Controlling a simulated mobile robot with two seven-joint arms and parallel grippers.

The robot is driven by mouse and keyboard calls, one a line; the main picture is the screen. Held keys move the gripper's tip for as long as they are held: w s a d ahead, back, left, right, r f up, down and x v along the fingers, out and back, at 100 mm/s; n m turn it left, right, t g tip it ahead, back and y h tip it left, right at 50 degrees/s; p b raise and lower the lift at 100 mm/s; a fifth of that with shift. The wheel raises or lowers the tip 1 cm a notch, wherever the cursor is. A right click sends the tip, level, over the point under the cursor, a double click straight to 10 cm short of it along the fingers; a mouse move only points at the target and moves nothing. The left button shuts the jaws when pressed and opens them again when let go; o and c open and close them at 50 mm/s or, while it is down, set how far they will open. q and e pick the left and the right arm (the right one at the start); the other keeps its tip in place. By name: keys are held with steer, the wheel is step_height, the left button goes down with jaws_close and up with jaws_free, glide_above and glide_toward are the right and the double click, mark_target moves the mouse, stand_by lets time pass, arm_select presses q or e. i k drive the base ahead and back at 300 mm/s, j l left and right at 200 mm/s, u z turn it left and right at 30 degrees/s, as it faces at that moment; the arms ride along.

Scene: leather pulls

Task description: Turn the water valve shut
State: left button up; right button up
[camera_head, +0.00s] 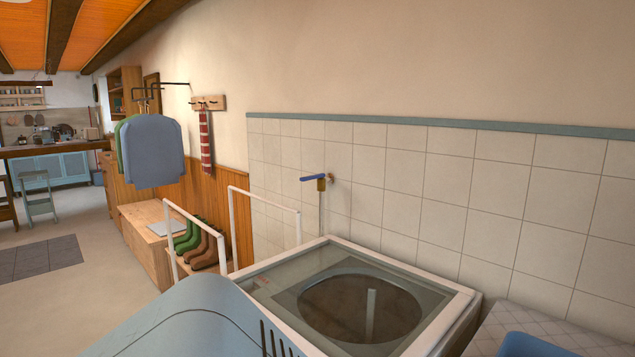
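The water valve (321,184) is on the tiled wall, right of the picture's middle line and above the far edge of a glass-topped unit. It has a brass-coloured body and a blue lever handle (312,178). The lever points left and lies roughly level. A thin pipe or spout runs down below the body. Neither of my grippers is in view, and nothing touches the valve.
A white-framed unit with a glass top (270,288) and a round dark opening stands below the valve. White rails (231,222) stand to its left. Boots (204,250), a wooden bench (146,238) and hanging coats (153,155) are farther left. Open floor (60,300) lies at left.

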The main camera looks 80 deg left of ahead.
mark_target(315, 177)
steer(key=i+j, duration=0.4)
steer(key=u, duration=2.65)
